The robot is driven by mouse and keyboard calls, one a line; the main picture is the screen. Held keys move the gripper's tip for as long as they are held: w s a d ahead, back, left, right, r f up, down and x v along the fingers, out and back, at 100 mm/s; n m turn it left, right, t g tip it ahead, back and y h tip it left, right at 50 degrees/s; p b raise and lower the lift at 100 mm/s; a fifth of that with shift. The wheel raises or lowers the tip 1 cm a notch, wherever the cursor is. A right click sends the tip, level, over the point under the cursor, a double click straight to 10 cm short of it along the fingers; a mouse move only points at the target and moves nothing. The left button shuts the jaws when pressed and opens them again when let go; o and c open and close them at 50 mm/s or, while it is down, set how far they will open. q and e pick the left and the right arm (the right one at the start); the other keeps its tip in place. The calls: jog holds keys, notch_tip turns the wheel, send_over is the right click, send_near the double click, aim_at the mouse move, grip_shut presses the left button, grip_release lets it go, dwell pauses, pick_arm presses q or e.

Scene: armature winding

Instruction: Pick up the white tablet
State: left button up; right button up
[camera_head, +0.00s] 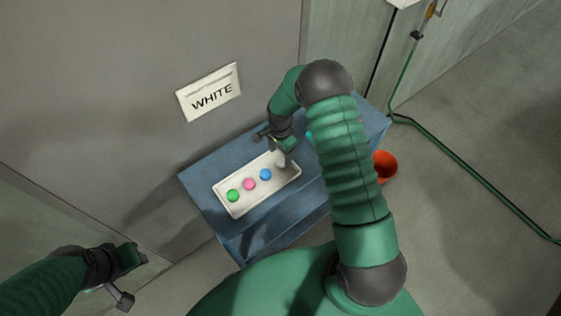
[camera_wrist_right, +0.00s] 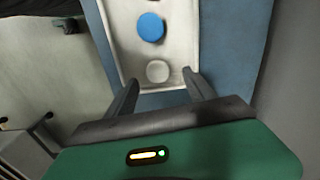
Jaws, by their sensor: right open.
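The white tablet (camera_wrist_right: 158,71) is a pale round disc lying near the end of the white tray (camera_wrist_right: 187,52) in the right wrist view. My right gripper (camera_wrist_right: 160,88) is open and empty, its two fingers spread on either side of that tray end, with the tablet just ahead between them. In the head view my right gripper (camera_head: 284,157) is over the right end of the tray (camera_head: 262,193), and I cannot make the tablet out clearly there. My left gripper (camera_head: 125,278) is at the lower left, away from the tray; its jaw opening is unclear.
Green (camera_head: 232,196), pink (camera_head: 249,184) and blue (camera_head: 266,174) tablets lie in a row in the tray. The tray is on a blue table (camera_head: 283,216) against a wall with a "WHITE" sign (camera_head: 210,93). An orange-red bucket (camera_head: 386,167) stands right of the table.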

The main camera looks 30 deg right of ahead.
aim_at(282, 161)
jog(key=f, duration=0.1)
jog(key=f+p, duration=0.1)
jog(key=f, duration=0.2)
jog(key=shift+s+d+p, duration=0.2)
jog(key=shift+d+p, duration=0.15)
jog(key=shift+p, duration=0.05)
jog(key=shift+f, duration=0.2)
jog(key=shift+a, duration=0.25)
jog(key=shift+c, duration=0.3)
jog(key=shift+a+r, duration=0.1)
jog(key=shift+a, duration=0.05)
jog(key=c, duration=0.9)
pick_arm(q)
jog(key=shift+d+r, duration=0.2)
jog(key=shift+r, duration=1.05)
pick_arm(e)
jog(key=shift+d, duration=0.2)
grip_shut()
